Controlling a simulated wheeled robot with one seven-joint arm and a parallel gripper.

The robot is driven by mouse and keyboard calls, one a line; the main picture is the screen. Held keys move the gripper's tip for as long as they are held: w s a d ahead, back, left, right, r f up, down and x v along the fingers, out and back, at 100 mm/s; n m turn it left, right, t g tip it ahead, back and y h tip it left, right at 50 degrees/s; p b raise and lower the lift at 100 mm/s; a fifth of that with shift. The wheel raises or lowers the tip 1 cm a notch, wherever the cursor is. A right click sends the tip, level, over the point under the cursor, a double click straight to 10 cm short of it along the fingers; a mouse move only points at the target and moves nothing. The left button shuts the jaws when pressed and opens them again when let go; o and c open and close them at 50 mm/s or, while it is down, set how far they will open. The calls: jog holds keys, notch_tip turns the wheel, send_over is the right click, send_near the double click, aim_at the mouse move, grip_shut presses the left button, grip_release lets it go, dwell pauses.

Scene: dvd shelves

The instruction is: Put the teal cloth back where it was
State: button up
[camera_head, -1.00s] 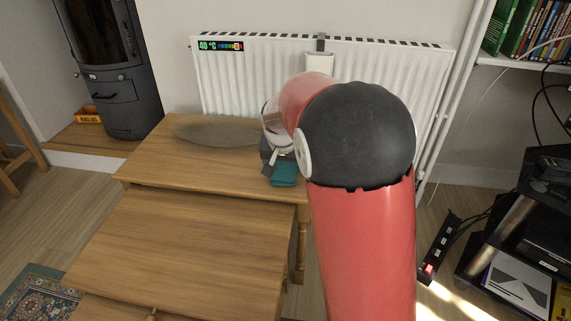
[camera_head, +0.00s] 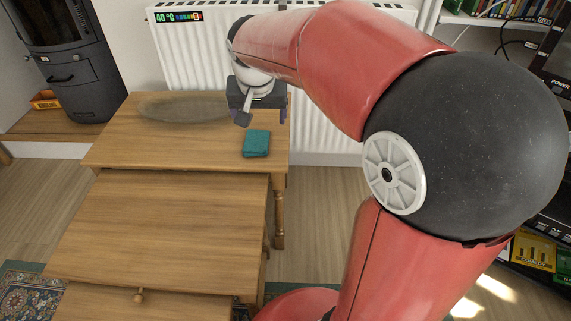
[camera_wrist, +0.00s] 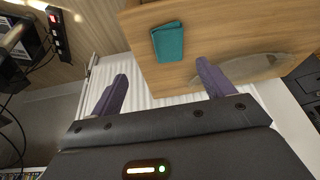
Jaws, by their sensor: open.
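The teal cloth (camera_head: 256,143) lies folded flat on the top table (camera_head: 190,147), near its right edge. My gripper (camera_head: 258,114) is above and behind the cloth, apart from it, at the radiator side of the table. In the wrist view the cloth (camera_wrist: 168,42) lies on the wood beyond the fingers, near the table's edge. My gripper's two purple fingers (camera_wrist: 160,84) are spread wide with nothing between them.
A greyish oval patch (camera_head: 185,107) lies at the back of the table. A white radiator (camera_head: 330,110) stands close behind it. A lower nested table (camera_head: 160,225) is clear. A power strip (camera_wrist: 58,35) shows in the wrist view.

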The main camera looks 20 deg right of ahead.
jog(key=s+f+n+t+y, duration=0.1)
jog(key=s+f+n, duration=0.1)
jog(key=s, duration=2)
jog(key=shift+s+d+n, duration=0.2)
jog(key=shift+d+n, duration=0.1)
jog(key=shift+n, duration=0.6)
